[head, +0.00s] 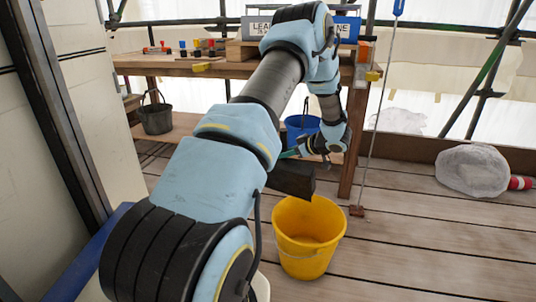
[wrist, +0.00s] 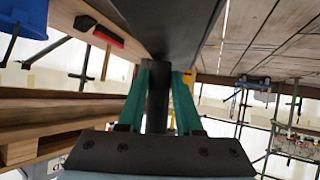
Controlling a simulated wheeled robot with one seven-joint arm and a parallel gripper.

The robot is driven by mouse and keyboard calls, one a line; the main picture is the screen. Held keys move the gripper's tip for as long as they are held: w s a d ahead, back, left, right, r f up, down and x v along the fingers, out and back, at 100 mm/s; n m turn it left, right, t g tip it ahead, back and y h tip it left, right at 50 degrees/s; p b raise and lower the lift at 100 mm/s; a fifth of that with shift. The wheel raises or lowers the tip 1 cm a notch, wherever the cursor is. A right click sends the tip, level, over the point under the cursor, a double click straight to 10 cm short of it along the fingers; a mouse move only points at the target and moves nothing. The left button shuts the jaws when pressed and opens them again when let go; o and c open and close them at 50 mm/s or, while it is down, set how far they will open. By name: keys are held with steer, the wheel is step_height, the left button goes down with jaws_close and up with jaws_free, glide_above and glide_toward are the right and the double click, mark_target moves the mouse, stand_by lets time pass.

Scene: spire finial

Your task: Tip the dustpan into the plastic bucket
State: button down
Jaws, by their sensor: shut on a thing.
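A black dustpan (head: 293,179) hangs from my gripper (head: 290,154) in the head view, partly covered by my arm. In the wrist view the teal fingers of my gripper (wrist: 160,88) are shut on its dark handle (wrist: 158,98), and the dustpan's dark body (wrist: 165,25) fills the top middle. The yellow bucket (head: 312,260), which looks like plastic, stands upright on the plank floor. The dustpan is above its back left rim in the picture; I cannot tell whether they touch. What the dustpan holds is hidden. The visible inside of the bucket shows no clear contents.
A blue bucket (head: 302,125) is behind my gripper by the wooden workbench (head: 195,66). A dark bucket (head: 156,117) stands on the bench's lower shelf. A thin cord (head: 380,110) hangs right of the bench. A pale wrapped bundle (head: 472,170) lies right; floor between is clear.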

mark_target(313, 176)
steer(key=s+d+f+n, duration=0.1)
steer(key=s+d, duration=0.1)
steer(key=d, duration=0.1)
steer(key=s+d+f+n+g+y+b, duration=0.1)
steer(key=d+f, duration=0.1)
steer(key=d, duration=0.2)
steer(key=s+d+f+n+g+b, duration=0.1)
steer(key=s+d+f, duration=0.1)
steer(key=d, duration=0.1)
steer(key=shift+s+d+y, duration=0.15)
steer(key=shift+s+y, duration=0.2)
steer(key=shift+y, duration=0.05)
steer(key=shift+s+d, duration=0.2)
steer(key=shift+s, duration=0.05)
steer(key=s+a+f+n+t+y+b, duration=0.1)
steer(key=s+f+n+t+b, duration=0.2)
steer(key=s+b, duration=0.5)
steer(key=s+a+f+n+t+y+b, duration=0.1)
steer(key=s+f+n+t+b, duration=0.3)
steer(key=b, duration=1.9)
steer(key=shift+s+a+f+n, duration=0.45)
steer(key=shift+s+f+n, duration=0.45)
steer(key=shift+s+f, duration=1.2)
steer(key=shift+s+r, duration=0.4)
steer(key=shift+r, duration=0.1)
